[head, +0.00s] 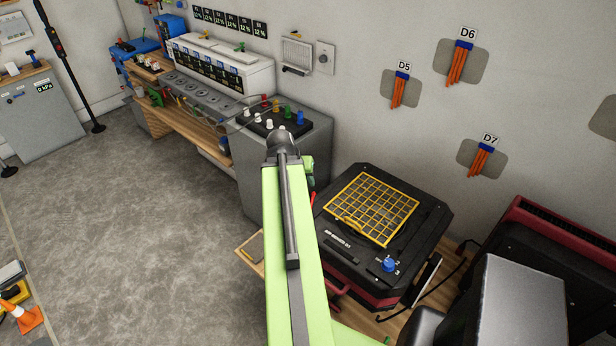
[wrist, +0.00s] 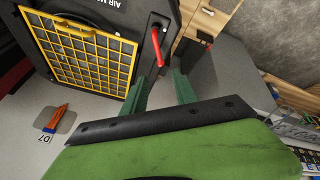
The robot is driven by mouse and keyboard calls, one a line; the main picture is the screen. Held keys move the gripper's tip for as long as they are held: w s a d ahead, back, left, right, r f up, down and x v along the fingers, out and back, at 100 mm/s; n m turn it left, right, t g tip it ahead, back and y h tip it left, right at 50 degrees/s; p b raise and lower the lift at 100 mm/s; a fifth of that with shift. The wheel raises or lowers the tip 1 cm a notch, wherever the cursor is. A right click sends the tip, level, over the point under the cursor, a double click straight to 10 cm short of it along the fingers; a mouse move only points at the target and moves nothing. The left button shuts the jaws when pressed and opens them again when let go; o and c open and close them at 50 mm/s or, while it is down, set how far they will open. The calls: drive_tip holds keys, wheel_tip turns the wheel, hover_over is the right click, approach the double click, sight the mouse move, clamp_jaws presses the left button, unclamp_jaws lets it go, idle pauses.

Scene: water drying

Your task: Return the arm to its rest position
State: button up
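A red handle (wrist: 157,47) on the air mover lies just beyond the fingertips, in line with the gap. I cannot tell whether a finger touches it. In the head view the gripper is mostly hidden behind the arm.
The air mover (head: 340,248) with its yellow grille (head: 371,208) stands on a wooden pallet at the right. A grey cabinet (head: 300,178) with coloured knobs is behind the arm. A dark red-trimmed machine (head: 535,250) is at far right. Open floor (head: 140,240) lies left.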

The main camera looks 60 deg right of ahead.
sight(313, 195)
drive_tip(key=shift+w+a+r, duration=0.1)
drive_tip(key=shift+a+r, duration=0.15)
drive_tip(key=shift+r, duration=0.3)
drive_tip(key=b+x, duration=1.1)
drive_tip(key=x, duration=0.1)
drive_tip(key=shift+f, duration=0.15)
